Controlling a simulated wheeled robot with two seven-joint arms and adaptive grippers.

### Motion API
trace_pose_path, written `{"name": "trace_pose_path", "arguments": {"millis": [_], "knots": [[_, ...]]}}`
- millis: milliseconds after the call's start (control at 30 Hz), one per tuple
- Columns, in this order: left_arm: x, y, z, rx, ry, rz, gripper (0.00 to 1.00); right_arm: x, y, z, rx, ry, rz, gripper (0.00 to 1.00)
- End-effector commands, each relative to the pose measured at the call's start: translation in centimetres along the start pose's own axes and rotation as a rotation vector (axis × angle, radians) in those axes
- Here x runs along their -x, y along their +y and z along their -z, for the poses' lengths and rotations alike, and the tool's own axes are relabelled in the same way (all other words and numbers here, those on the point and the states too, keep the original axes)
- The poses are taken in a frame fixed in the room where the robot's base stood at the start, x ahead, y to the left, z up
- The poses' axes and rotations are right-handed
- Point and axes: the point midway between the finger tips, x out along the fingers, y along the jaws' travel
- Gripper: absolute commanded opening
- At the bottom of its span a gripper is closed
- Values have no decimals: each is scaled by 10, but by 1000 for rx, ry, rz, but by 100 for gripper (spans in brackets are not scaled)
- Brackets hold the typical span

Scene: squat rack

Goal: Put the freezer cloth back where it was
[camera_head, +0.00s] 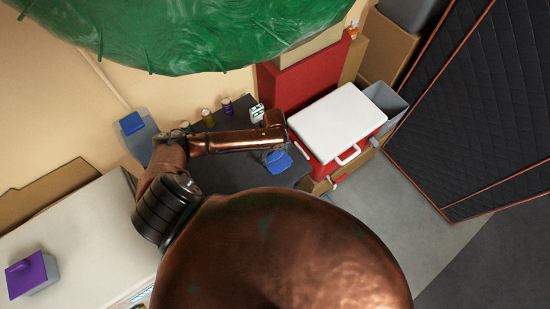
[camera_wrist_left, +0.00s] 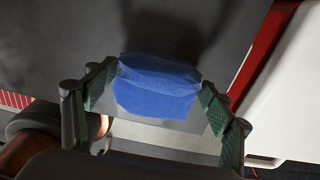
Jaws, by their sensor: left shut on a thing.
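A folded blue cloth (camera_head: 279,161) hangs at my left gripper (camera_head: 272,154) in the head view, over the dark surface and just left of the cooler. In the left wrist view, the cloth (camera_wrist_left: 158,92) sits between the two fingers of my left gripper (camera_wrist_left: 157,84), which is shut on it. The red cooler with a white lid (camera_head: 337,118) is closed. Its white lid also shows at the right of the wrist view (camera_wrist_left: 291,95). My right gripper is not in view.
A dark table (camera_head: 222,176) lies under my left forearm. Small bottles (camera_head: 207,118) and a white-green item (camera_head: 257,114) stand along its back. A blue-topped container (camera_head: 131,123) and purple-topped box (camera_head: 28,273) are at left.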

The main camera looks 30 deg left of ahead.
Motion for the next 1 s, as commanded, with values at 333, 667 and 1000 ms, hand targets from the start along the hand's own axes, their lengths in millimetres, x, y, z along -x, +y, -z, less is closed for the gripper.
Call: {"name": "trace_pose_path", "arguments": {"millis": [333, 667, 1000], "knots": [[-33, 2, -3, 0, -1, -1, 53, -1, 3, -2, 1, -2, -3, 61], [-35, 2, -3, 0, -1, -1, 78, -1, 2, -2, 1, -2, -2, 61], [-35, 2, -3, 0, -1, -1, 93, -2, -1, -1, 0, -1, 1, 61]]}}
